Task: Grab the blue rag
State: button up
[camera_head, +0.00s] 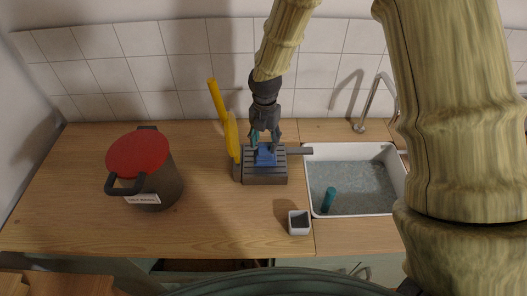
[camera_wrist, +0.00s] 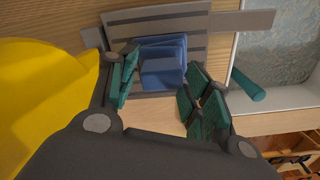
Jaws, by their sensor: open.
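The blue rag (camera_head: 265,155) is a small folded blue block lying on a dark slatted rack (camera_head: 262,178) on the counter. In the wrist view the blue rag (camera_wrist: 163,68) sits between and just beyond my gripper's fingertips. My gripper (camera_head: 264,137) reaches down from above, over the rag. In the wrist view my gripper (camera_wrist: 158,92) is open, with one green-padded finger on each side of the rag. I cannot tell whether either finger touches it.
A yellow upright object (camera_head: 230,130) stands close to the left of my gripper. A dark pot (camera_head: 155,185) with a red lid is farther left. A white sink (camera_head: 352,180) with a teal cylinder (camera_head: 328,200) is at right. A small grey cup (camera_head: 299,222) stands in front.

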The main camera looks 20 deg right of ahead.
aim_at(265, 152)
jog(key=shift+s+f, duration=0.35)
jog(key=shift+s, duration=0.35)
jog(key=shift+w+f+p, duration=0.3)
jog(key=shift+w+f, duration=0.35)
jog(key=shift+f, duration=0.3)
jog(key=shift+s+r, duration=0.2)
jog(key=shift+s, duration=0.05)
jog(key=shift+s+r, duration=0.1)
jog(key=shift+s, duration=0.05)
jog(key=c, duration=0.3)
grip_shut()
